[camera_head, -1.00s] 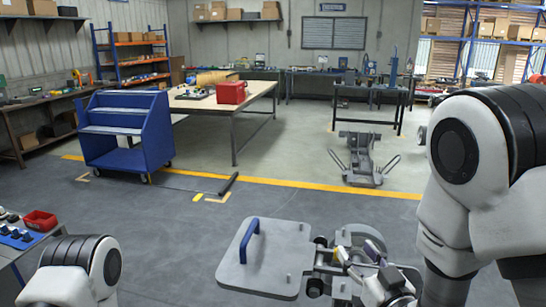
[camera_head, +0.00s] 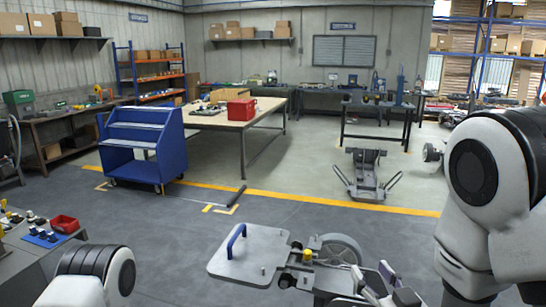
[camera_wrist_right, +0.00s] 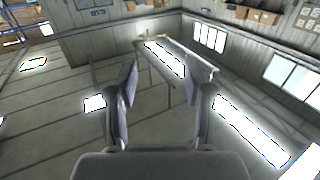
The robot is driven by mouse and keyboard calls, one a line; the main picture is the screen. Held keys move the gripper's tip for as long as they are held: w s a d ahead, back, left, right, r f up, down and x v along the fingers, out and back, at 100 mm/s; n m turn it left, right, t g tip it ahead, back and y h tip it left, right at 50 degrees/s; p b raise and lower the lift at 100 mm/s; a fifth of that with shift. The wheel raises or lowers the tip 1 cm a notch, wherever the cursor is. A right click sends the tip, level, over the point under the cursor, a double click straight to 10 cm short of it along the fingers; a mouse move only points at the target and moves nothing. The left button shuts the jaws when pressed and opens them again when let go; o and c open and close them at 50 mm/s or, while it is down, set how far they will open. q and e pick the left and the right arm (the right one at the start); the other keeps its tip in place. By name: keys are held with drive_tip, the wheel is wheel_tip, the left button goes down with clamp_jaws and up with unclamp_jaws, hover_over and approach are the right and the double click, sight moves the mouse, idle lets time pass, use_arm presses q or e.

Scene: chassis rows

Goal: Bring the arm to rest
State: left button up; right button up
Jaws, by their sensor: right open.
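My right gripper (camera_head: 372,275) is at the bottom right of the head view, in front of the near chassis and a little right of its yellow-capped part. In the right wrist view, the gripper (camera_wrist_right: 165,92) has its two dark fingers apart, with nothing between them. That view looks across the room at walls and bright windows. My left arm shows only as a rounded white and black link at the bottom left of the head view; its gripper is out of view. The near chassis has a grey plate (camera_head: 240,262) with a blue handle (camera_head: 236,240), a wheel (camera_head: 335,248) and a yellow cap (camera_head: 308,255).
A bench with a red bin (camera_head: 65,223) and small parts stands at the left. A blue cart (camera_head: 145,150) and a wooden-topped table (camera_head: 215,117) stand farther back. Another chassis (camera_head: 367,178) sits beyond the yellow floor line. The grey floor between is largely clear.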

wheel_tip(320, 180, down, 12)
drive_tip(key=g+h, duration=0.1)
drive_tip(key=g, duration=0.3)
drive_tip(key=s+d+f+m+g+h, duration=0.1)
drive_tip(key=s+d+f+g, duration=0.2)
drive_tip(key=s+f+g, duration=0.75)
drive_tip(key=s+d+f+m+g+h, duration=0.1)
drive_tip(key=s+d+f+m+g, duration=0.15)
drive_tip(key=s+f, duration=1.4)
use_arm(q)
wheel_tip(320, 180, down, 10)
drive_tip(key=w+b, duration=0.1)
drive_tip(key=b, duration=0.9)
drive_tip(key=shift+a, duration=0.4)
use_arm(e)
wheel_tip(320, 180, down, 8)
drive_tip(key=n, duration=0.1)
drive_tip(key=shift+a+f, duration=0.25)
use_arm(q)
drive_tip(key=shift+w+f, duration=0.1)
drive_tip(key=shift+w, duration=0.05)
use_arm(e)
drive_tip(key=shift+w, duration=0.2)
